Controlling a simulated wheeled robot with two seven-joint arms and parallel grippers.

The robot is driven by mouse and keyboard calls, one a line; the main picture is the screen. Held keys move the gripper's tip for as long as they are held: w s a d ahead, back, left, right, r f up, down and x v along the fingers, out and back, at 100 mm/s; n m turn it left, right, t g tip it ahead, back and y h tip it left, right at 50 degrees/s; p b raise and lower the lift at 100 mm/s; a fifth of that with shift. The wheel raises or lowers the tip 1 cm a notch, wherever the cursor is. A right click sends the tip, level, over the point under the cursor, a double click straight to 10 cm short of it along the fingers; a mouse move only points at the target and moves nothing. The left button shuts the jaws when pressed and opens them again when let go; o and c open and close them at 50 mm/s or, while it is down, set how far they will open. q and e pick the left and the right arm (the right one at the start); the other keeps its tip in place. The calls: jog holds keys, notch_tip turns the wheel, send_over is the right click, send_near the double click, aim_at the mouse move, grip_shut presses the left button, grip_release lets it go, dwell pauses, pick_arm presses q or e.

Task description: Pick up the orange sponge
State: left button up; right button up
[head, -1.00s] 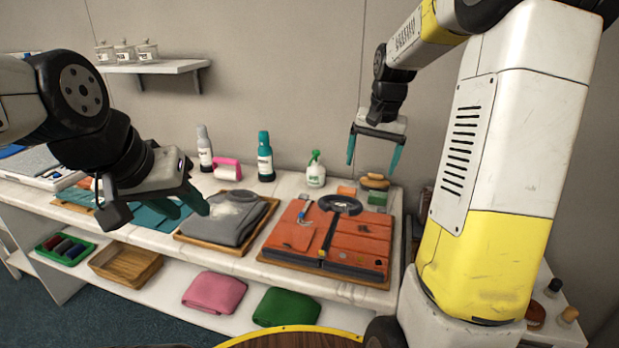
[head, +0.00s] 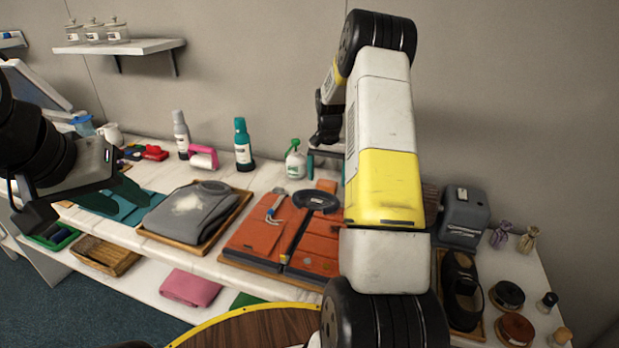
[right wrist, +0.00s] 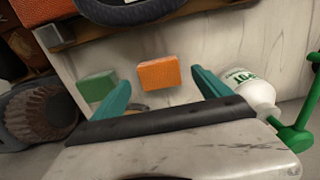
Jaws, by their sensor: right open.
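The orange sponge (right wrist: 159,73) lies on the pale counter in the right wrist view, left of a white spray bottle and right of a green sponge (right wrist: 97,86). In the head view the orange sponge (head: 326,185) shows behind the orange garment. My right gripper (right wrist: 160,80) is open and empty, and the sponge appears between its teal fingers, apart from them. In the head view my right gripper (head: 327,166) is above the counter, partly hidden by my arm. My left gripper (head: 122,200) is at the left, over the counter; its opening is unclear.
The spray bottle (head: 295,160) stands beside the right gripper. The folded orange garment (head: 262,232) with a black round item (head: 316,201) lies in front. A grey garment (head: 190,212) on a tray lies left. A dark machine (head: 463,217) stands right.

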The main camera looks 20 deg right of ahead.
aim_at(327, 183)
notch_tip(327, 183, down, 3)
jog(key=shift+f, duration=0.1)
jog(key=c, duration=1.4)
